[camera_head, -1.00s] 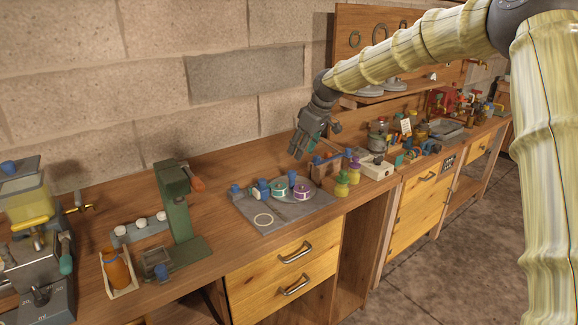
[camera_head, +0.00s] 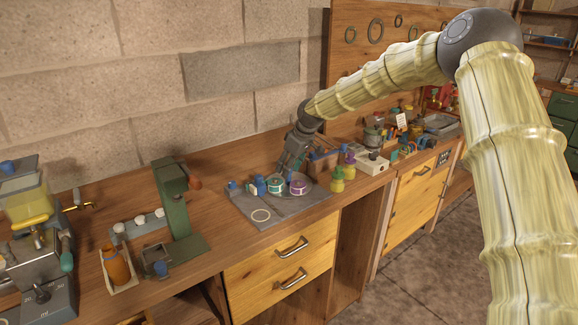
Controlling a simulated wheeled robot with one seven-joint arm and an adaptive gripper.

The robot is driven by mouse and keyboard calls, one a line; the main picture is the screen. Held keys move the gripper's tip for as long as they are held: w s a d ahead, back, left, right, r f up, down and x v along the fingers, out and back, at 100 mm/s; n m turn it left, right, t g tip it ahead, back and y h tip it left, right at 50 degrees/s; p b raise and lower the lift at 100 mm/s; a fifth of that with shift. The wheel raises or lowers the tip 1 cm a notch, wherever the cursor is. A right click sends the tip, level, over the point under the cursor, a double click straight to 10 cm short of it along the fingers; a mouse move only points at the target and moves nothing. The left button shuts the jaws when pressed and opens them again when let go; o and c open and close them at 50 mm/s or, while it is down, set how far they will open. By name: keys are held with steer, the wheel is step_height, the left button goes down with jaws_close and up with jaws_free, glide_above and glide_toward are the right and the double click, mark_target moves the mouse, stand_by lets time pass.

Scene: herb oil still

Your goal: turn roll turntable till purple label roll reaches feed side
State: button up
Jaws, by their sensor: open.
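The roll turntable is a grey disc on a grey base plate (camera_head: 286,212) on the workbench. A purple label roll (camera_head: 298,186) sits at its right front side. A teal label roll (camera_head: 275,185) sits to its left, and a blue piece (camera_head: 260,186) stands farther left. A pale ring (camera_head: 261,215) marks the plate's front left corner. My gripper (camera_head: 284,172) points down at the back of the turntable, just behind the rolls. It is open and holds nothing. Its fingertips are partly hidden, and I cannot tell whether they touch anything.
Yellow and purple-capped bottles (camera_head: 348,167) and a wooden box (camera_head: 322,163) stand close right of the turntable. A green press (camera_head: 175,205) stands to the left.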

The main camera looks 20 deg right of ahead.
steer(key=shift+c, duration=0.4)
jaws_close()
